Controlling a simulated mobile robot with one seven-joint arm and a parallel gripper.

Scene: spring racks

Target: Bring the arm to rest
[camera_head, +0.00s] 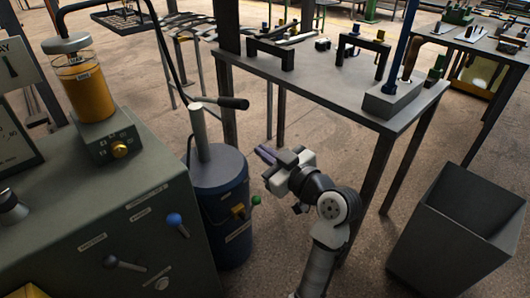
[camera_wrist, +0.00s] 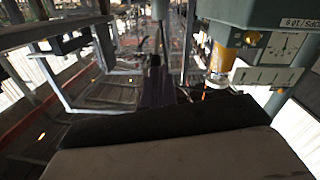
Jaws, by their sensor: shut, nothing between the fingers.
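My gripper (camera_head: 265,154) is held in the open space between the blue drum and the grey table in the head view. Its purple-grey fingers point up and to the left, and they are closed together with nothing between them. In the wrist view the shut fingers (camera_wrist: 158,82) show past the dark edge of the gripper's body. My arm is folded, rising from the bottom of the head view.
A blue drum (camera_head: 222,205) with a pump handle stands left of my gripper. A grey machine cabinet (camera_head: 75,220) fills the left. A grey table (camera_head: 325,85) with black brackets is behind and right. An open dark bin (camera_head: 455,232) stands at right.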

